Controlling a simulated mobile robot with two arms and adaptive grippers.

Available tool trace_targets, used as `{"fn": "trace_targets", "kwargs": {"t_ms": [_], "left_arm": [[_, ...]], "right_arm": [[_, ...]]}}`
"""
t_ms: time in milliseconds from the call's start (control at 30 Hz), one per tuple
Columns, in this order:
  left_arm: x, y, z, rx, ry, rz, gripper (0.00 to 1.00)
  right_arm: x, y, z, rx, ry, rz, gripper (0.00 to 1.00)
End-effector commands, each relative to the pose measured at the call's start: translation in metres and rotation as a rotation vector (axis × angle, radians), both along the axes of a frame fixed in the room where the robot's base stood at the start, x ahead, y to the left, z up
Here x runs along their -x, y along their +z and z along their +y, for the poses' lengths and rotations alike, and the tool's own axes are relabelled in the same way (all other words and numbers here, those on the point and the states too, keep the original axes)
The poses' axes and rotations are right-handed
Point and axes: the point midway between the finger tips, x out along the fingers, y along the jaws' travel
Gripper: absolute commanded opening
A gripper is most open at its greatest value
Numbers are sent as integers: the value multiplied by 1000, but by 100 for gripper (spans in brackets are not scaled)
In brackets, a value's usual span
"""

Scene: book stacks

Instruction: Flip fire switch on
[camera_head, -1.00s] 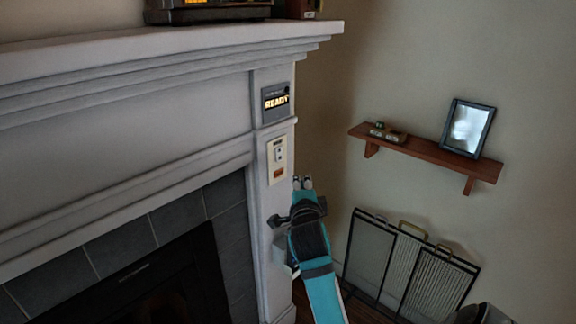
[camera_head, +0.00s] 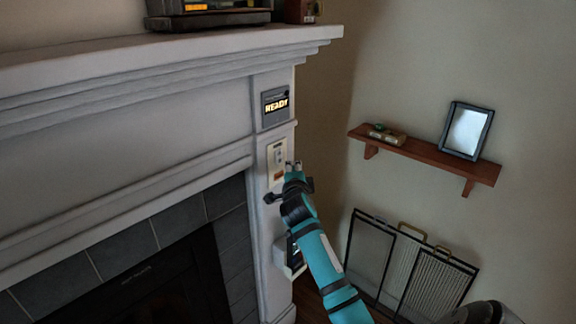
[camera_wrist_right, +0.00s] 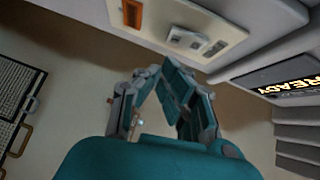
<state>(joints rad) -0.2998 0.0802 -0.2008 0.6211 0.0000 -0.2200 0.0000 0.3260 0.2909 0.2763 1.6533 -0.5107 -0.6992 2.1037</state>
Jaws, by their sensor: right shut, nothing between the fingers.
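The fire switch is on a cream wall plate (camera_head: 277,160) on the front of the white mantel's right pillar. The plate has a small pale switch and an orange patch below it. The right wrist view shows the plate (camera_wrist_right: 225,30), the pale switch (camera_wrist_right: 187,39) and the orange patch (camera_wrist_right: 132,13) close beyond the fingers. My right gripper (camera_head: 293,166) is shut and empty, just right of the plate in the head view. Its fingers (camera_wrist_right: 177,68) point toward the plate; I cannot tell whether they touch it. My left gripper is not in view.
A lit "READY" display (camera_head: 275,105) is above the plate. A small box (camera_head: 289,258) is on the pillar lower down, partly behind my arm. A wooden shelf (camera_head: 425,151) with a picture frame (camera_head: 467,131) and a fire screen (camera_head: 405,268) stand to the right.

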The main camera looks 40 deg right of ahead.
Motion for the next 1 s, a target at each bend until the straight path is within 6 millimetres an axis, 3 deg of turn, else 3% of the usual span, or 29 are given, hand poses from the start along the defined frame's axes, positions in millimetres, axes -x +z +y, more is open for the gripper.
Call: {"fn": "trace_targets", "kwargs": {"t_ms": [200, 567, 667, 833, 900, 1000], "left_arm": [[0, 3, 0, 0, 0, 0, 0], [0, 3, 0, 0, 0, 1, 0], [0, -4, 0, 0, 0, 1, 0], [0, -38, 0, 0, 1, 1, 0], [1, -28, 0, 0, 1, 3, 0], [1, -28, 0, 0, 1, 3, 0]], "right_arm": [[-19, -2, 1, 0, -1, 0, 0], [-21, -3, 2, 1, -1, -1, 0], [-22, -6, 2, -1, -1, -9, 0], [-28, -16, 3, -10, -1, -62, 0], [-27, -5, 2, -5, 0, -62, 0], [-27, -5, 3, -4, 0, -60, 0]]}}
